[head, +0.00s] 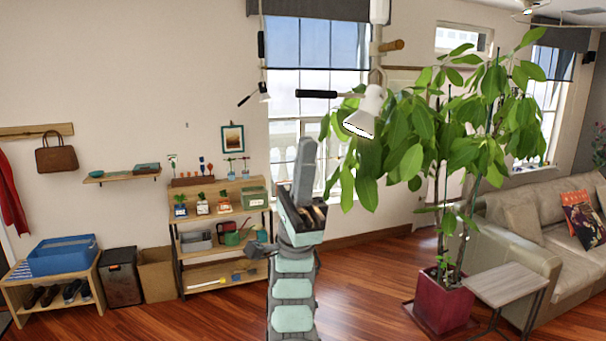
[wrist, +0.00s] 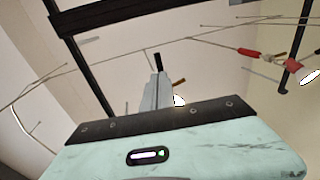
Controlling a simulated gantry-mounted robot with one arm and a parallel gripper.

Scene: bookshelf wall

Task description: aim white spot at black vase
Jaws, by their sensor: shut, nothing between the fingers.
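A white spot (head: 368,108) hangs from a vertical pole in the upper middle of the head view, with a black handle (head: 316,94) sticking out to its left. Its bright opening faces down and to the left. My gripper (head: 305,145) points up below and left of the spot, shut and empty, apart from the handle in the picture. In the wrist view the shut fingers (wrist: 156,90) point up, with a small white lit shape (wrist: 180,100) just right of them; I cannot tell for sure that it is the same spot. I cannot make out a black vase in either view.
A smaller lamp with a black handle (head: 264,92) hangs to the left. A large leafy plant (head: 410,130) stands close behind the white spot. A wooden shelf (head: 222,212) stands left of my arm. The wrist view shows thin wires and a red lamp (wrist: 293,65).

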